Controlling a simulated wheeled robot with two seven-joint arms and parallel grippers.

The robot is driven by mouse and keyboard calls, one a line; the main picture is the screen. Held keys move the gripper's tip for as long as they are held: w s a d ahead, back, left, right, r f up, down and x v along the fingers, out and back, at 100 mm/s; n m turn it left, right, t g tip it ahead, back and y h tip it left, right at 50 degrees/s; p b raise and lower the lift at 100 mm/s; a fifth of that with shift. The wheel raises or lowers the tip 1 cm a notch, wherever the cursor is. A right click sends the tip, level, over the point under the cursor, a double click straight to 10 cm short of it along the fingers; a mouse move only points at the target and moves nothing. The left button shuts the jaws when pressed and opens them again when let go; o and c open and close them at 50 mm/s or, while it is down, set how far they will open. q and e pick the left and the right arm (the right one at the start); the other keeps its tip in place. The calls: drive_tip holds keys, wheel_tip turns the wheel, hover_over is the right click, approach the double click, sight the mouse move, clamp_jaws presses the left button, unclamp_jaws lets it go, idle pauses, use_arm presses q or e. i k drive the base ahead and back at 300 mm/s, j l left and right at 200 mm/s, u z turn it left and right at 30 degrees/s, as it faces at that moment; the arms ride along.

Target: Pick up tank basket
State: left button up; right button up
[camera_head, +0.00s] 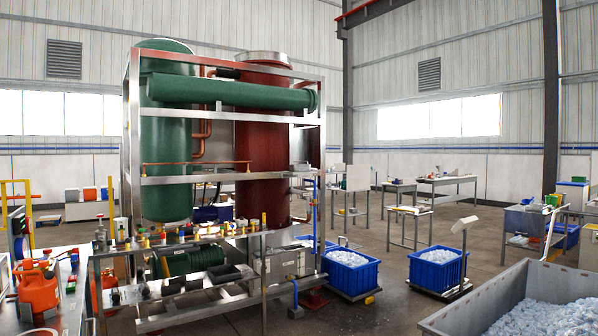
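Neither of my grippers shows in the head view. Nothing in view can be named the tank basket for certain. A blue basket (350,278) filled with white ice stands low on a dark base beside the machine frame. A second blue basket (436,272) with ice stands to its right on a low platform with an upright post. An orange tank-like vessel (38,292) stands on a metal table (72,318) at the lower left.
A steel-framed machine (136,200) with green and dark red tanks fills the middle left. Its front bench (180,295) carries valves and fittings. A large grey bin (480,305) of ice is at the lower right. Open floor (395,308) lies between.

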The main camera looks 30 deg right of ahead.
sight(293, 167)
drive_tip(key=i+l+z, duration=0.9)
drive_tip(key=i, duration=0.3)
drive_tip(key=i+z, duration=0.3)
drive_tip(key=i, duration=0.15)
drive_tip(key=i+u, duration=0.15)
drive_tip(key=i, duration=0.35)
drive_tip(key=i+l+u, duration=0.1)
drive_tip(key=i, duration=0.35)
drive_tip(key=i+l+u, duration=0.15)
drive_tip(key=i, duration=0.35)
drive_tip(key=i+u, duration=0.3)
drive_tip(key=i, duration=1.15)
drive_tip(key=i+l, duration=0.35)
drive_tip(key=i, duration=0.2)
drive_tip(key=i+l, duration=0.4)
drive_tip(key=i, duration=0.15)
drive_tip(key=i+l, duration=0.1)
drive_tip(key=l, duration=0.35)
drive_tip(key=i+l, duration=0.15)
drive_tip(key=l, duration=0.25)
drive_tip(key=i+l, duration=0.1)
drive_tip(key=l, duration=0.35)
drive_tip(key=i+l+u, duration=0.1)
drive_tip(key=l, duration=0.35)
